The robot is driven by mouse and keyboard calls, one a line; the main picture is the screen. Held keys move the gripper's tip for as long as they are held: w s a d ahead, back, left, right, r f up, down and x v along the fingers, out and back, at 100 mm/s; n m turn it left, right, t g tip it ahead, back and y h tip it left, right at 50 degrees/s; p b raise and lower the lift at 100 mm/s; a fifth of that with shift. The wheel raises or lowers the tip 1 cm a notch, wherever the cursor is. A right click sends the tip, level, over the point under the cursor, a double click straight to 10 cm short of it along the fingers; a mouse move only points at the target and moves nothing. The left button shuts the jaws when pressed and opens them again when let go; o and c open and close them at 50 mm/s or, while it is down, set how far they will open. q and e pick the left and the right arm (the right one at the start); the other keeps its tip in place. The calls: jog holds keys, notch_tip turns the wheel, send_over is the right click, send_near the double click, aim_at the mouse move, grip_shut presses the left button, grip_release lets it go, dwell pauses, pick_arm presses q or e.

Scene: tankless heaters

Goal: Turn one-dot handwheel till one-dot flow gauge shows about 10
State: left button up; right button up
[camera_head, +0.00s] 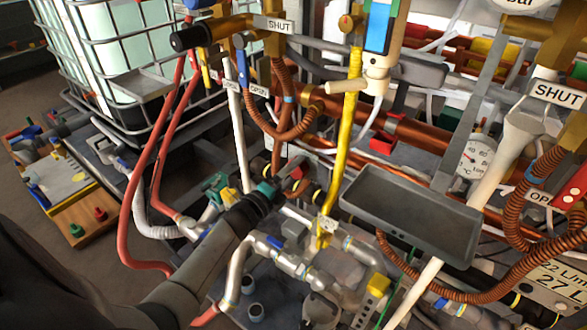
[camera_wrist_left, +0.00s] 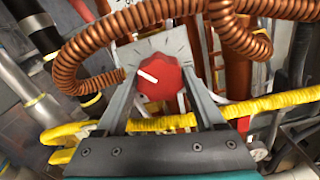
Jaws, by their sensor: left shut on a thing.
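My left gripper (camera_head: 287,181) reaches in from the lower left, into the pipework left of the grey tray. In the left wrist view its two fingers (camera_wrist_left: 160,90) are shut on a red handwheel (camera_wrist_left: 159,77), one on each side. The handwheel has a scalloped rim and a white pointer line aimed to the upper left. A pale plate with tick marks lies behind it. A bit of the red handwheel (camera_head: 298,172) shows at the fingertips in the head view. I cannot make out a dot mark or a one-dot flow gauge. My right gripper is not in view.
Copper coiled hoses (camera_wrist_left: 100,40) and a yellow pipe (camera_wrist_left: 270,103) pass close around the fingers. A grey tray (camera_head: 410,218) stands right of the gripper. A round °C gauge (camera_head: 474,157) sits beyond it. Red hoses (camera_head: 133,190) hang at left.

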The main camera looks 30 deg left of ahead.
pick_arm(q)
jog(key=shift+n, duration=1)
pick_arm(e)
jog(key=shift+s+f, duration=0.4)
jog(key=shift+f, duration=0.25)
pick_arm(q)
jog(key=shift+p, duration=0.3)
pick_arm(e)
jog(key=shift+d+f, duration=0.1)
pick_arm(q)
jog(key=o, duration=1.1)
jog(key=s+p, duration=0.1)
jog(key=s, duration=0.4)
jog(key=s+a+p, duration=0.1)
jog(key=s, duration=0.4)
jog(key=s+p, duration=0.2)
jog(key=s, duration=0.3)
jog(key=shift+s+a, duration=0.1)
jog(key=shift+a, duration=0.05)
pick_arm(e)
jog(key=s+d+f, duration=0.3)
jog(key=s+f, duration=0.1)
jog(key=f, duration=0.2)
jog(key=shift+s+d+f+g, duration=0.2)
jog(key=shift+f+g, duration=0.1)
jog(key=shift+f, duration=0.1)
